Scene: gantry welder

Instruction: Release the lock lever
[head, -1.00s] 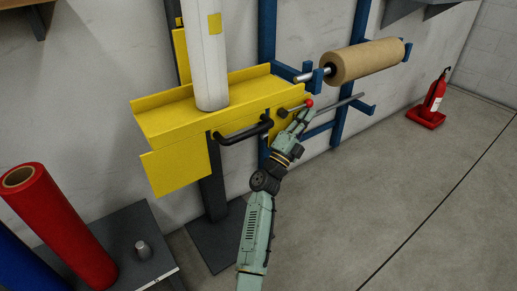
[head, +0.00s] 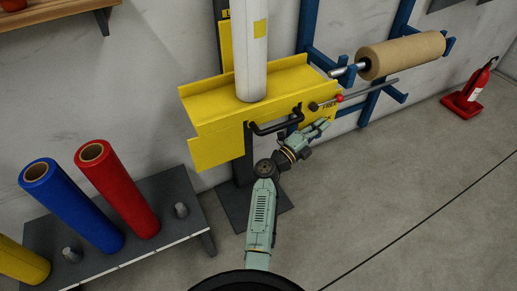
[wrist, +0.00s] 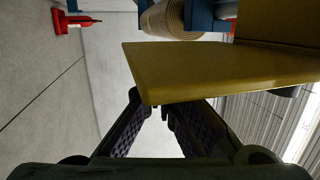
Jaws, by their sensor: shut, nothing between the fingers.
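The lock lever is a short rod with a red knob (head: 339,98) and a dark hub, on the right front of the yellow carriage (head: 215,112). It points right, slightly upward in the picture, just above dark lettering that appears to read FREE. My gripper (head: 322,125) is shut and empty, below the lever and apart from the knob. In the wrist view, my gripper (wrist: 150,104) has its fingers beside the edge of a yellow plate (wrist: 205,75). The lever cannot be made out there.
A black handle (head: 275,127) projects from the carriage front, left of my gripper. A white column (head: 251,45) rises from the carriage. A blue rack holds a brown roll (head: 402,55). Red (head: 118,190) and blue (head: 72,205) rolls stand at left. Open floor lies right.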

